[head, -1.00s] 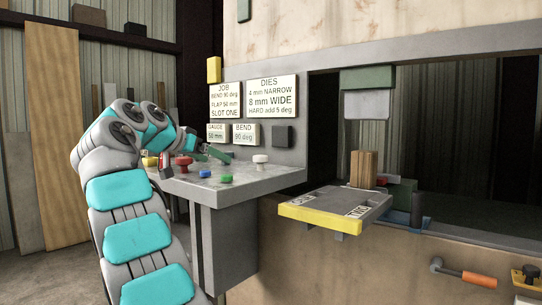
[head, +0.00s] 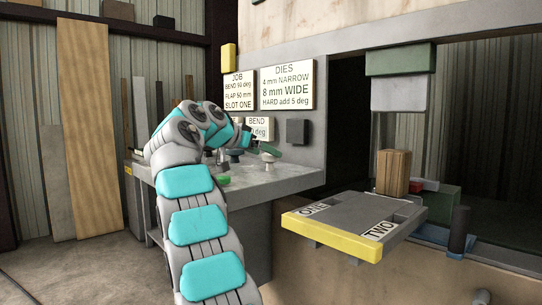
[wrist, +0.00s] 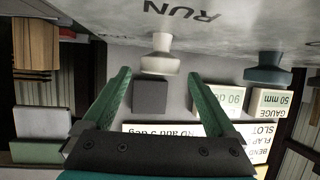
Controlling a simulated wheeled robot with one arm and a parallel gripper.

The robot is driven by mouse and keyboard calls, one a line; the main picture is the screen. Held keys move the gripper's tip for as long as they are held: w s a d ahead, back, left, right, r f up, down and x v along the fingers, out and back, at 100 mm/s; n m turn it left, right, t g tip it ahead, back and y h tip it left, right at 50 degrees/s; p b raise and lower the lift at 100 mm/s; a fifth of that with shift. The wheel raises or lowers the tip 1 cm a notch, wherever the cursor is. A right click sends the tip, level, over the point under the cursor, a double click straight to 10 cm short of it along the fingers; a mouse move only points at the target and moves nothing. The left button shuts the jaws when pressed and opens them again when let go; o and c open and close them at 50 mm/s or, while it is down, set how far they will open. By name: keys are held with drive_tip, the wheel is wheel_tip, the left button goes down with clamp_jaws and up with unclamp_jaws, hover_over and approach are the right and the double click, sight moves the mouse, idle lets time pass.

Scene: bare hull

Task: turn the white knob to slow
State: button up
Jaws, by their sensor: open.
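The white knob (wrist: 158,58) stands on the grey console top, centred just beyond my fingertips in the wrist view, which is upside down. In the head view the white knob (head: 268,161) is near the console's right end, partly behind a green finger. My gripper (wrist: 158,76) has two green fingers spread apart with nothing between them. The gripper (head: 262,148) is close to the knob in the head view; contact cannot be told. The word RUN (wrist: 180,10) is printed on the console. No slow mark is legible.
A blue-grey knob (wrist: 268,70) stands beside the white one. A dark square block (head: 298,131) and sign plates (head: 287,87) are on the wall behind. A yellow-edged tray (head: 335,243) juts out at right.

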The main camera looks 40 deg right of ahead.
drive_tip(key=shift+x, duration=1.75)
drive_tip(key=c, duration=1.4)
